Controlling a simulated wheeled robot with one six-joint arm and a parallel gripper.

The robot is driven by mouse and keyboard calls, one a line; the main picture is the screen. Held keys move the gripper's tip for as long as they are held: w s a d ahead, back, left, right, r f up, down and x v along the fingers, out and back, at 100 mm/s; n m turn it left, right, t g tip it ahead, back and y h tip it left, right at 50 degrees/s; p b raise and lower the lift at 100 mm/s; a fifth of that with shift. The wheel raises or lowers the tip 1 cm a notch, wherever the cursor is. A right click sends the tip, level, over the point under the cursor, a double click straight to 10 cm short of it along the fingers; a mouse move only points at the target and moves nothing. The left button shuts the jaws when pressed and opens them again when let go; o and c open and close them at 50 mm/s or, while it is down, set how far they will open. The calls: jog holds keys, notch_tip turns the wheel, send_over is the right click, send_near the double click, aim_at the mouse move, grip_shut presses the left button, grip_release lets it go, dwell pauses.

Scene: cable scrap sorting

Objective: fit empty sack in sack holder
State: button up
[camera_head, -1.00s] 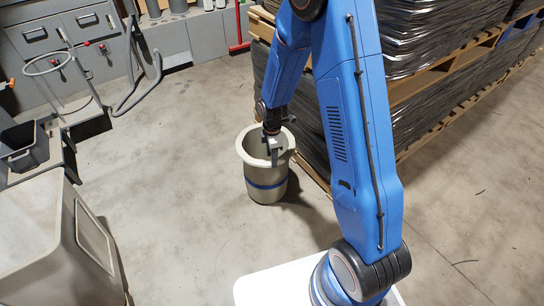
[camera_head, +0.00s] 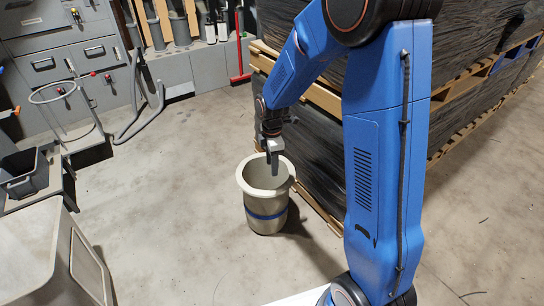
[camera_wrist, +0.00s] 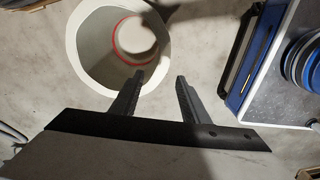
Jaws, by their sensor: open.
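The empty sack (camera_head: 266,204) looks like an upright, open-topped beige cylinder with a thick rolled rim and a blue band. It stands on the floor beside the wrapped pallets. In the wrist view its round mouth (camera_wrist: 84,65) is at the top left, with a red ring inside. My gripper (camera_head: 274,164) hangs over the mouth in the head view, fingers pointing down. In the wrist view my gripper (camera_wrist: 160,77) is open with nothing between its fingers. The sack holder appears to be the metal hoop on a stand (camera_head: 52,92) at the left, with nothing in its ring.
Wrapped stacks on wooden pallets (camera_head: 310,95) stand close behind the sack on the right. A dark bin (camera_head: 24,176) and a large beige container (camera_head: 35,250) are at the left. Grey drawers (camera_head: 70,62) line the back. The floor between the sack and the hoop is clear.

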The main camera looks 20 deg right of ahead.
jog(key=s+d+r+m+t, duration=0.15)
jog(key=s+r+m, duration=0.25)
jog(key=s+r, duration=0.4)
jog(key=s+d+r+m+t, duration=0.1)
jog(key=s+d+r+m, duration=0.25)
jog(key=s+r, duration=0.45)
jog(key=s+d+r+m+t, duration=0.1)
jog(key=s+r+m, duration=0.2)
jog(key=s+m, duration=0.2)
jog(key=s+d+r+m+t, duration=0.1)
jog(key=s+r+m, duration=0.2)
jog(key=s, duration=0.7)
jog(key=shift+s+r+m, duration=0.25)
jog(key=shift+r+m, duration=0.1)
jog(key=shift+m, duration=0.9)
jog(key=shift+o, duration=0.6)
jog(key=shift+d, duration=0.1)
